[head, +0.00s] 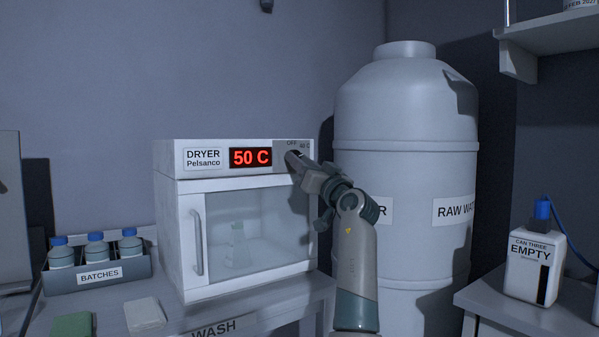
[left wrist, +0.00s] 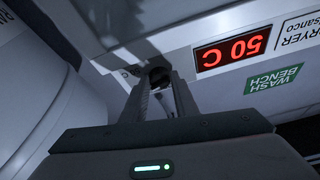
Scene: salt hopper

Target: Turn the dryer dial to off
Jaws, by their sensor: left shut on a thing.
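The white dryer (head: 167,225) stands on the bench with its door closed, and its red display (head: 250,157) reads 50 C. The display also shows in the left wrist view (left wrist: 234,48). The dial (left wrist: 158,73) is a dark knob on the dryer's top panel, right of the display in the head view. My left gripper (head: 293,158) reaches up to the panel and its fingers are shut on the dial. The "OFF" mark shows above the fingers in the head view. The fingers hide most of the dial, so its pointer cannot be read. My right gripper is not in view.
A large white raw water tank (head: 405,150) stands close right of my left arm. A rack of blue-capped bottles (head: 98,272) sits left of the dryer. A can marked empty (head: 533,265) stands far right.

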